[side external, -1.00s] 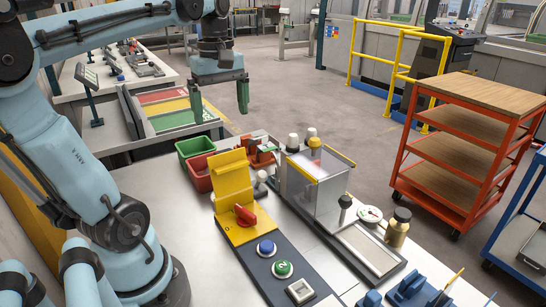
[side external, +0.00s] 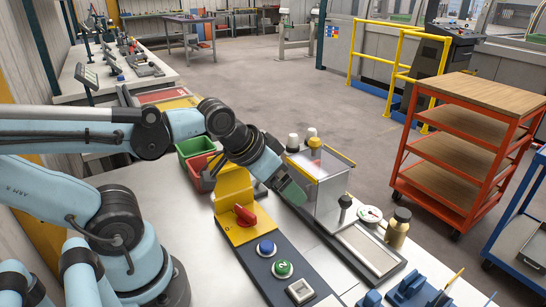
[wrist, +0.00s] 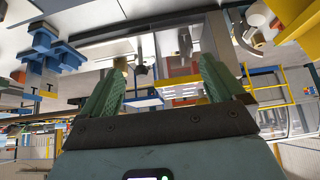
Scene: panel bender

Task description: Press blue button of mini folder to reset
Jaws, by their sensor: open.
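The blue button (side external: 266,247) sits on a dark control strip in front of the yellow folder bracket (side external: 233,188), which has a red handle (side external: 245,215). A green button (side external: 282,268) marked 2 and a pale square switch (side external: 300,291) follow on the same strip. My gripper (side external: 293,192) is tilted down to the right, between the yellow bracket and the clear box, away from the blue button. In the wrist view its two green fingers (wrist: 160,88) are apart with nothing between them. I cannot make out the blue button in the wrist view.
A clear box with a yellow edge (side external: 320,185) stands right of my gripper. A gauge (side external: 370,215) and a brass bottle (side external: 398,228) stand farther right. Green (side external: 195,145) and red (side external: 200,172) bins are behind. Blue clamps (side external: 405,287) sit at the front right.

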